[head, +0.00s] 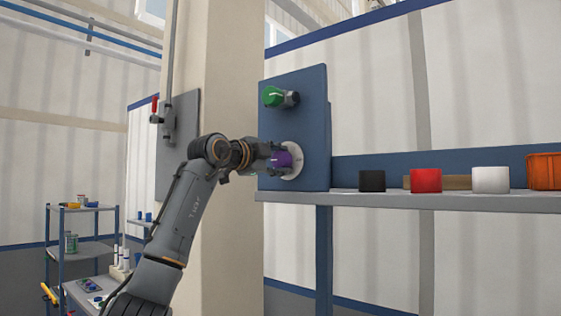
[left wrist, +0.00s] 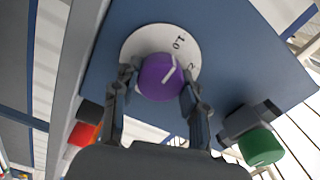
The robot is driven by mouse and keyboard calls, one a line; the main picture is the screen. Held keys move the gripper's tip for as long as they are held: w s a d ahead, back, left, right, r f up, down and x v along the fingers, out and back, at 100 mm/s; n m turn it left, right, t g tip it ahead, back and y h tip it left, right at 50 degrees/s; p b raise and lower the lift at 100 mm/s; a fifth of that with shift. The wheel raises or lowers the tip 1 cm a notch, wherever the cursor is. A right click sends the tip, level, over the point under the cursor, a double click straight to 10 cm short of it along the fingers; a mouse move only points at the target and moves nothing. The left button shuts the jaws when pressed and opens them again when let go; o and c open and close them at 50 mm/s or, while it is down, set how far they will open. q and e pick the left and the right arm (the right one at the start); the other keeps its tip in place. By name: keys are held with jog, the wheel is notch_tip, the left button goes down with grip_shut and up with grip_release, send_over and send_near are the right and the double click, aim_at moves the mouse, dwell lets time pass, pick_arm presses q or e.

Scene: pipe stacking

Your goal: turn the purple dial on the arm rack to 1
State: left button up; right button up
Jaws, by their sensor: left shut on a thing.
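The purple dial (head: 282,161) sits on a round white plate (head: 297,157) low on the blue panel (head: 315,115). My left gripper (head: 274,157) is at the dial, its arm coming up from below left. In the left wrist view, the purple dial (left wrist: 157,77) is between the fingers of my left gripper (left wrist: 157,86), which are shut on its sides. A white pointer line on the dial slants up and right, toward rotated digits on the plate (left wrist: 137,42). A 2 shows farther right, partly hidden by a finger. My right gripper is not in view.
A green knob (head: 272,96) on a grey mount sticks out above the purple dial. Right of the panel, a shelf (head: 400,198) holds black (head: 372,181), red (head: 426,180) and white (head: 490,179) pieces and an orange bin (head: 544,171). A beige column (head: 228,75) stands behind my arm.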

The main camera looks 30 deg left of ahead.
pick_arm(q)
jog(key=o, duration=1.1)
jog(key=shift+a, duration=0.1)
jog(key=shift+o, duration=0.2)
jog(key=s, duration=1.2)
jog(key=shift+a, duration=0.45)
